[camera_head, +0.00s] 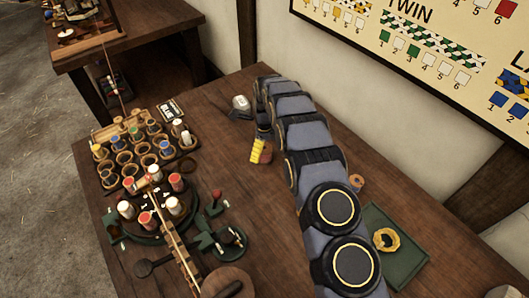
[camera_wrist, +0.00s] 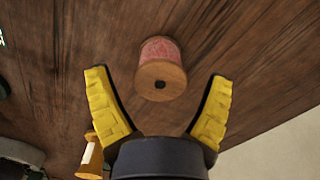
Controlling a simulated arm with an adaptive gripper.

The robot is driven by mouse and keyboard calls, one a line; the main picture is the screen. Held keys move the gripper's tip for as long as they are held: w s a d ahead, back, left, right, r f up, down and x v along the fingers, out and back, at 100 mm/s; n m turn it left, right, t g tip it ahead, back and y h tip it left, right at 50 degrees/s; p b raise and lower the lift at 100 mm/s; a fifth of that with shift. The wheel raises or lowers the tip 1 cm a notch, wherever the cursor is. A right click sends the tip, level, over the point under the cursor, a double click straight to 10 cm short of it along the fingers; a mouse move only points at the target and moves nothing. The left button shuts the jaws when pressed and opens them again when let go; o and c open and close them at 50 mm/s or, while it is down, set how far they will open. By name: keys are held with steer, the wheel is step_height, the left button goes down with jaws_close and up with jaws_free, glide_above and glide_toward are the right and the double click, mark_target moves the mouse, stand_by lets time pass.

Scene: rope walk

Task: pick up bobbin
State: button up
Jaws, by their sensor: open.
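A wooden bobbin (camera_wrist: 162,70) wound with pink-red thread shows in the wrist view, its round end with a dark centre hole facing the camera. My gripper (camera_wrist: 159,74) is open, with a yellow-padded finger to each side of the bobbin and a gap on both sides. The bobbin appears near fingertip level in the picture; how far it is below them I cannot tell. In the head view my gripper (camera_head: 260,151) is over the middle of the table, and I cannot make out this bobbin there.
A wooden spool-like piece (camera_wrist: 91,158) is close to the left finger. In the head view, a rack of cups and spools (camera_head: 186,165) and a green round fixture (camera_head: 123,233) stand left. A green tray (camera_head: 405,262) with a yellow ring (camera_head: 386,240) lies right of my arm.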

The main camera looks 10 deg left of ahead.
step_height(320, 180, down, 2)
steer(key=shift+f, duration=0.15)
steer(key=c, duration=1.2)
steer(key=shift+o, duration=0.2)
